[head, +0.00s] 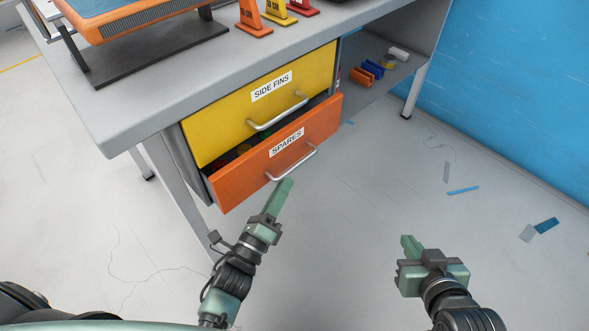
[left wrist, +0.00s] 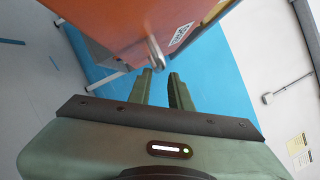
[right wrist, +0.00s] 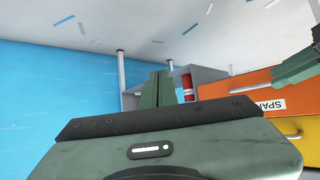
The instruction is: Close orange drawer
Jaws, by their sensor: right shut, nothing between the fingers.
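The orange drawer (head: 240,172) labelled SPARES is pulled partway out under the workbench. Small red and green items show in its dark gap. Its silver handle (head: 296,163) runs across the front. My left gripper (head: 285,187) is just below and in front of the handle's left end; contact cannot be told. In the left wrist view a gap shows between its fingers (left wrist: 161,92), with the handle (left wrist: 155,50) just beyond them. My right gripper (head: 407,243) is shut and empty over the floor, right of the drawer and apart from it.
A closed-looking yellow drawer (head: 225,115) labelled SIDE FINS sits above. The workbench top (head: 130,112) holds coloured fins (head: 251,18) and an orange board (head: 125,20). Small items lie on a low shelf (head: 385,90). Open floor lies in front, with blue scraps (head: 546,225) at right.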

